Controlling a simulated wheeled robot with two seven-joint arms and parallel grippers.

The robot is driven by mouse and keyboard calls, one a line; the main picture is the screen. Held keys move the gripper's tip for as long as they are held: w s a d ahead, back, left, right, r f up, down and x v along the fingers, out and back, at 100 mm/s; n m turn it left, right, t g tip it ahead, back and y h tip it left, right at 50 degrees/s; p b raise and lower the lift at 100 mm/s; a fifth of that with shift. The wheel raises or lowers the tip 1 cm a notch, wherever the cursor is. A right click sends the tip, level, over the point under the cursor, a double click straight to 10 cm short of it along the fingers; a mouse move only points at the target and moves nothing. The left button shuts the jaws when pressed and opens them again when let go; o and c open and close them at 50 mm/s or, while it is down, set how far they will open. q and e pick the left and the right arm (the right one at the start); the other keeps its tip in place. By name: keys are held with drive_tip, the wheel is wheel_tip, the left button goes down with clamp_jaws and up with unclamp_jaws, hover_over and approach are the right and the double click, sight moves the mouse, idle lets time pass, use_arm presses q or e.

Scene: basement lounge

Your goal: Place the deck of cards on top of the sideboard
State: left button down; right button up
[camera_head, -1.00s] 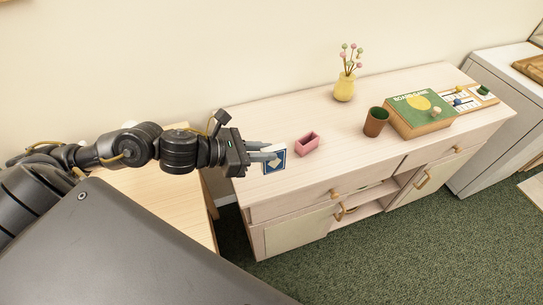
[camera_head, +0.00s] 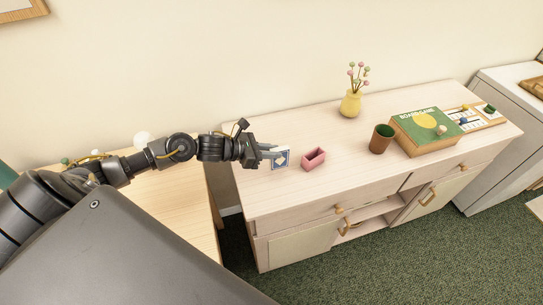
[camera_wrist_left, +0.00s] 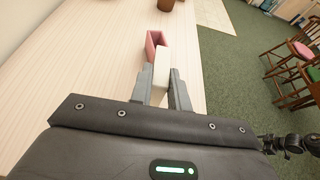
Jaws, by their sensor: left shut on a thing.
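In the left wrist view the deck (camera_wrist_left: 161,66) shows as a pale block between the two fingers (camera_wrist_left: 162,88), with the sideboard top (camera_wrist_left: 90,75) below. I cannot tell whether the deck touches the top. My right gripper is not in view.
A pink open holder (camera_head: 314,159) stands just right of the deck. Farther right are a brown cup (camera_head: 381,139), a yellow vase (camera_head: 350,104) with flowers and a green board game box (camera_head: 424,128). The sideboard's front middle is clear.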

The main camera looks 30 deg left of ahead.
use_arm(q)
drive_tip(key=shift+w+f, duration=0.1)
drive_tip(key=shift+f, duration=0.05)
wheel_tip(320, 180, down, 2)
drive_tip(key=shift+a+f+p, duration=0.1)
drive_tip(key=shift+p, duration=0.9)
drive_tip(key=shift+f, duration=0.45)
drive_tip(key=shift+f, duration=0.1)
drive_tip(key=shift+f+b, duration=0.15)
drive_tip(key=shift+b, duration=0.15)
drive_tip(key=c, duration=1.3)
unclamp_jaws()
